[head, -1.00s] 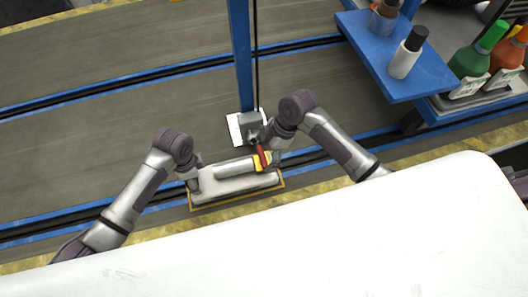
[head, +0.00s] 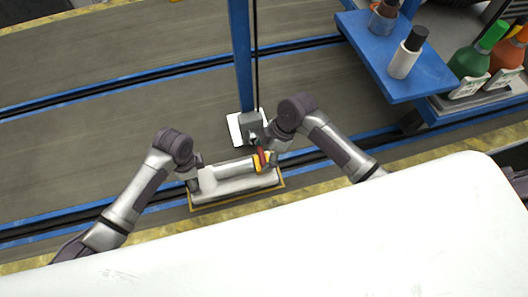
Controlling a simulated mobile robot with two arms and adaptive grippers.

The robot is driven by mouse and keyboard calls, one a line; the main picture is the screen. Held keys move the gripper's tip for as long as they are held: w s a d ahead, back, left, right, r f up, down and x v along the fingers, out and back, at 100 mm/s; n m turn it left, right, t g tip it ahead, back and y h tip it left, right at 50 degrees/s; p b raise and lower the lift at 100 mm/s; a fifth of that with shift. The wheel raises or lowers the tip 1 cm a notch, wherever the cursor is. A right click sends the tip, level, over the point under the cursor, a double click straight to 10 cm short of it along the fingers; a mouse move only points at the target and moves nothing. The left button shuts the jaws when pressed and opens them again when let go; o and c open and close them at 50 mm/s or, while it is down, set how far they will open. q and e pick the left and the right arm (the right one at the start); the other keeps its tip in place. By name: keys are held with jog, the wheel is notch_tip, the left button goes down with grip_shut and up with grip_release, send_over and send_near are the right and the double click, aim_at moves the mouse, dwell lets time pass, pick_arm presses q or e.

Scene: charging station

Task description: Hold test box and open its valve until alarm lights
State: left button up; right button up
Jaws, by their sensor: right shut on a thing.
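The test box (head: 236,197) is a long grey unit with a yellow-edged base, lying below the blue post. A silver cylinder (head: 236,170) runs along its top. The valve (head: 260,156), with a red handle and yellow part, is at the cylinder's right end. My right gripper (head: 268,160) is at the valve, shut on its handle; its fingers are partly hidden by the wrist. My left gripper (head: 195,184) is at the box's left end, touching or very close to it; its finger opening cannot be made out. No lit alarm can be made out.
A blue post (head: 240,55) with a grey device (head: 250,125) stands just behind the box. A blue shelf (head: 395,65) with bottles is at the upper right. A white surface (head: 300,235) fills the front. The grey floor at left is clear.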

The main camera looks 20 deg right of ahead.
jog(key=m, duration=0.2)
jog(key=m+t, duration=0.1)
jog(key=m, duration=0.1)
jog(key=shift+s+t+h, duration=0.2)
jog(key=shift+t+h, duration=0.1)
jog(key=m+t+h, duration=0.1)
jog(key=m, duration=0.3)
jog(key=shift+a+m, duration=0.15)
jog(key=shift+m, duration=0.25)
jog(key=m+t+h, duration=0.1)
jog(key=m, duration=0.3)
jog(key=shift+s+a+m, duration=0.1)
jog(key=shift+m, duration=0.2)
jog(key=shift+m+t+h, duration=0.3)
jog(key=shift+m+h, duration=0.7)
jog(key=shift+m, duration=1)
jog(key=o, duration=1)
jog(key=shift+r, duration=0.1)
jog(key=v, duration=1.1)
jog(key=shift+s+r, duration=0.2)
jog(key=shift+r, duration=0.15)
